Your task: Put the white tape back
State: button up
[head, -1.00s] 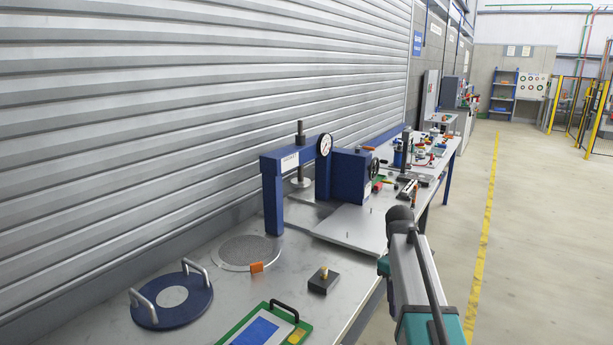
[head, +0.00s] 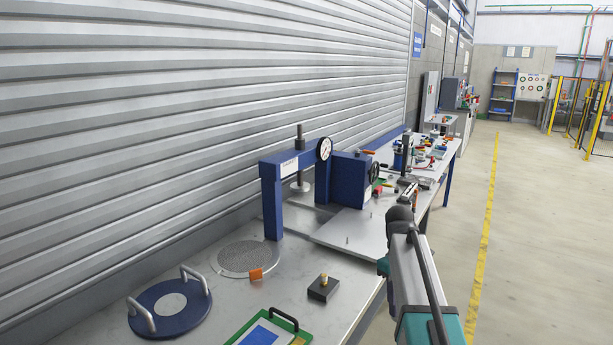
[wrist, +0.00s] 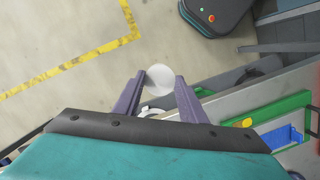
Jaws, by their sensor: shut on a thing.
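The white tape (wrist: 159,79) shows in the wrist view as a pale round disc between the tips of my gripper (wrist: 156,84). The two purple-grey fingers are shut on it, one on each side. The floor lies behind it in that view. A second whitish curved shape (wrist: 152,110) shows between the fingers, nearer the palm; I cannot tell whether it is part of the tape. In the head view the gripper and the tape are not visible; only my arm shows at the lower right.
The bench holds a blue press (head: 270,180), a blue disc with two handles (head: 152,316), a round grey mesh (head: 245,258) with an orange tab (head: 256,274), a black block (head: 323,287) and a green-framed tray (head: 236,341). Open floor (head: 540,220) with a yellow line lies right.

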jog(key=shift+w+a+r, duration=0.1)
jog(key=shift+w+r, duration=0.15)
jog(key=shift+w, duration=0.2)
jog(key=shift+w+f, duration=0.2)
jog(key=shift+s, duration=0.15)
jog(key=shift+a+f, duration=0.15)
jog(key=s+a+f+b, duration=0.1)
jog(key=a+f+b, duration=0.8)
jog(key=f+b, duration=0.1)
jog(key=shift+s, duration=0.25)
jog(key=shift+f, duration=0.15)
dwell(0.3)
